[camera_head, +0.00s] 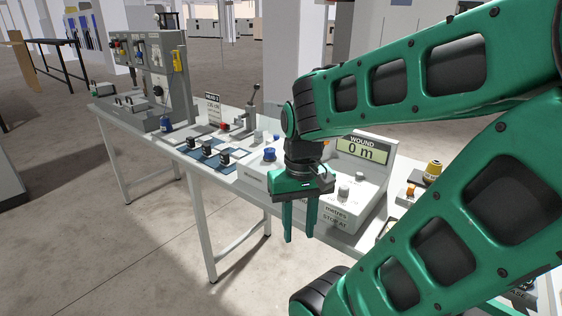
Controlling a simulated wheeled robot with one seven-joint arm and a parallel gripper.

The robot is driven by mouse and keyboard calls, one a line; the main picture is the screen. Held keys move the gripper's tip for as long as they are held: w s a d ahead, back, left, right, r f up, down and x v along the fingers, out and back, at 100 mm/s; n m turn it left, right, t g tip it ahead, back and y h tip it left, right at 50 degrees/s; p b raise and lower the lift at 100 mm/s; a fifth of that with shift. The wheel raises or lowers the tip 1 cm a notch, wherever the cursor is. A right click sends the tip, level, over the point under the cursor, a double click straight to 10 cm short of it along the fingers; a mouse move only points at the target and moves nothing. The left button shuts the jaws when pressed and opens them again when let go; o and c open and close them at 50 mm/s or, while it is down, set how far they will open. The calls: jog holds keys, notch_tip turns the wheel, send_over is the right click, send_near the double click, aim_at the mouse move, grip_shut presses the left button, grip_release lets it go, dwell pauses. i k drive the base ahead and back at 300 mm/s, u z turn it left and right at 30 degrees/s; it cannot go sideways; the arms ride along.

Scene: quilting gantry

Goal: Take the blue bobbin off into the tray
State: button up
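A small blue piece (270,154), which looks like the blue bobbin, sits upright on the left part of the pale winder box (368,187) whose display reads "WOUND 0 m". A second blue object (166,124) stands farther back left, at the foot of the grey machine. My gripper (299,236) points down, open and empty, in front of the winder box and right of the nearer blue piece, apart from it. I cannot clearly make out the tray; a dark-edged shape at the right is mostly hidden behind my arm.
The long pale table (183,148) carries a grey machine (160,75), a lever stand (252,112), a sign (213,110) and several dark blocks on blue mats. A yellow spool (433,171) stands at the right. Floor in front of the table is clear.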

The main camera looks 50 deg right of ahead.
aim_at(272, 155)
jog(key=k, duration=1.35)
jog(key=u, duration=0.55)
jog(key=i, duration=2.25)
jog(key=z, duration=1.15)
